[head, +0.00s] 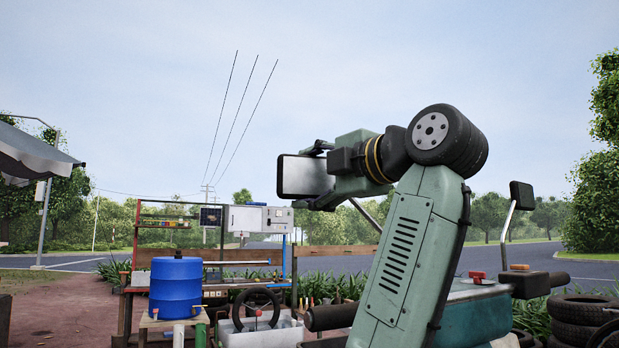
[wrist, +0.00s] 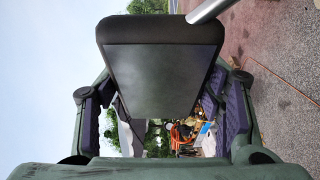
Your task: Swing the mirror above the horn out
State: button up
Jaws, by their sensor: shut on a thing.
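The mirror (head: 303,176) is a dark-framed rectangle with a pale face, left of my arm in the head view. My gripper (head: 318,177) has one finger at its top edge and one at its bottom edge, and is shut on it. In the wrist view the mirror (wrist: 165,78) fills the middle, with my gripper's (wrist: 153,110) purple-padded fingers on either side. Its metal stem (wrist: 207,10) shows at the top; in the head view the stem (head: 364,214) runs down behind my arm. I cannot make out the horn; my arm hides part of the cart.
A second mirror (head: 522,195) stands on a stem at the right, above a handlebar grip (head: 531,284). Another grip (head: 330,317) lies below the held mirror. A blue drum (head: 175,287) and a workbench stand left. Tyres (head: 580,318) are stacked right. Open air surrounds the held mirror's left side.

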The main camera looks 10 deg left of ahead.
jog(key=shift+s, duration=0.1)
dwell(0.3)
jog(key=o, duration=1.7)
jog(key=shift+d, duration=0.15)
jog(key=v, duration=1.2)
